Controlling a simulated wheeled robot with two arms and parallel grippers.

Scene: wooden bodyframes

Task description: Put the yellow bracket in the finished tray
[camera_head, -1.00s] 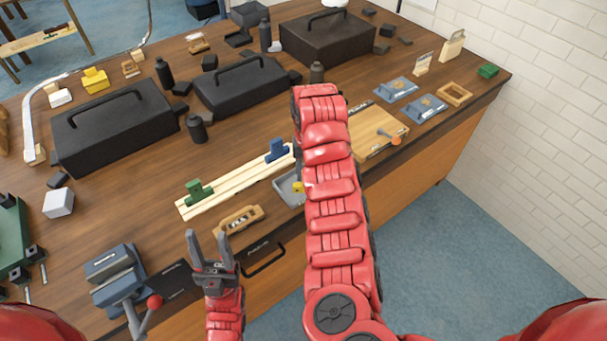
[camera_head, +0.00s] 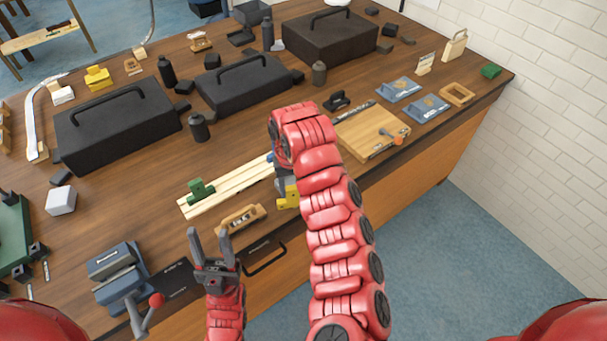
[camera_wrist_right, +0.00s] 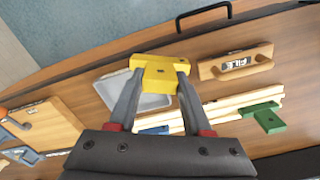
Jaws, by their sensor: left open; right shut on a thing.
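The yellow bracket (camera_wrist_right: 160,68) is between the fingertips of my right gripper (camera_wrist_right: 159,80), which is shut on it. In the head view the bracket (camera_head: 290,195) shows just left of my right arm, which hides most of the gripper. A shallow grey tray (camera_wrist_right: 152,103) lies below the bracket in the wrist view, and the bracket covers part of it. The bracket appears held above the tray; the exact gap cannot be told. No label on the tray is readable. My left gripper (camera_head: 210,237) is open and empty near the table's front edge.
Pale rails with a green block (camera_head: 200,189) lie behind the tray. A blue vise (camera_head: 117,275) stands front left. Black toolboxes (camera_head: 240,85) line the back.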

